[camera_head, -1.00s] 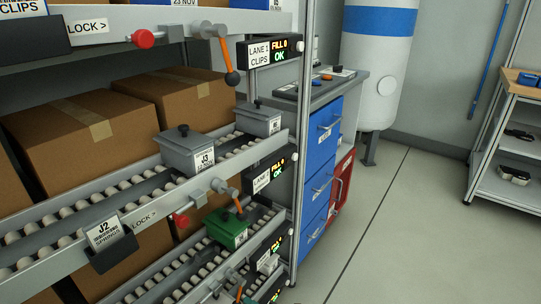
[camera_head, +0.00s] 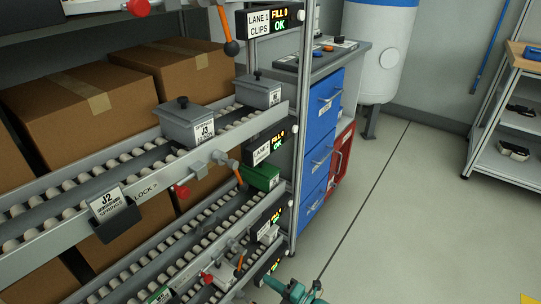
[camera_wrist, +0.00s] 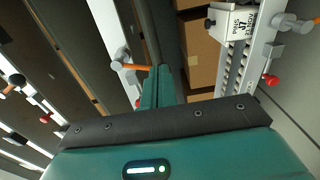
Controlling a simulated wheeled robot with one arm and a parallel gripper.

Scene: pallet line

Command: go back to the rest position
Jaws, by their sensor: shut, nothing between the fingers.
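My gripper (camera_wrist: 167,85) shows in the wrist view as a teal body with a dark bolted bar across it and a narrow teal part reaching forward. It is shut with nothing held. In the head view a teal part of my arm (camera_head: 293,292) shows at the bottom edge, just right of the rack's lower lanes; the fingertips are not clear there.
The roller rack (camera_head: 150,225) fills the left, with grey bins (camera_head: 188,124), orange-tipped levers and red knobs sticking out. A blue drawer cabinet (camera_head: 321,110) and a white tank (camera_head: 379,55) stand behind. Floor at centre right is clear; a shelf (camera_head: 510,125) stands far right.

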